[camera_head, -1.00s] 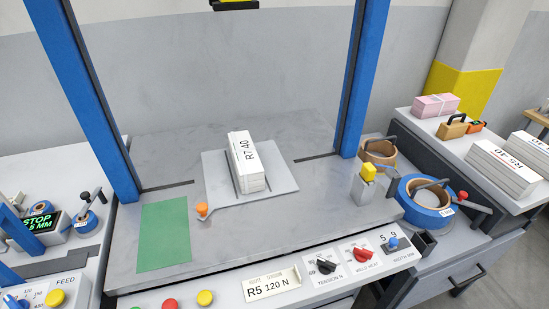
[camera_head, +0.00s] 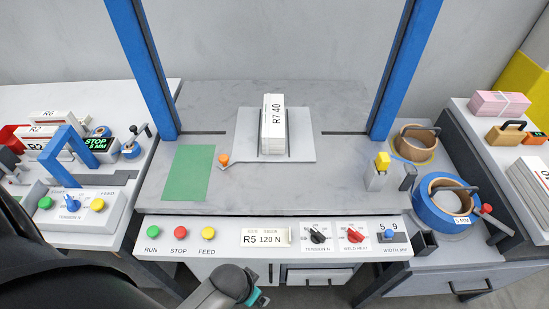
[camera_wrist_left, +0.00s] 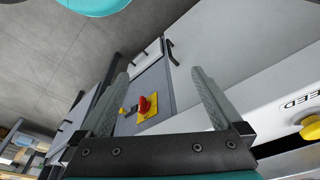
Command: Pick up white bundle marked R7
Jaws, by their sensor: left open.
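The white bundle marked R7 40 (camera_head: 273,126) lies upright on a light grey plate (camera_head: 244,128) in the middle of the machine table, under the blue arch, in the head view. My left arm reaches in at the lower left of the head view, with a dark and teal wrist part at the bottom edge; its fingertips do not show there. In the left wrist view my left gripper (camera_wrist_left: 160,75) is open and empty, away from the bundle. The bundle is not in the left wrist view. My right gripper is in neither view.
A green mat (camera_head: 188,172) and an orange knob (camera_head: 224,158) are left of the plate. A yellow-topped post (camera_head: 382,161) and a blue tape roll (camera_head: 440,207) stand right. The blue uprights flank the bundle. The control panel (camera_head: 187,250) runs along the front.

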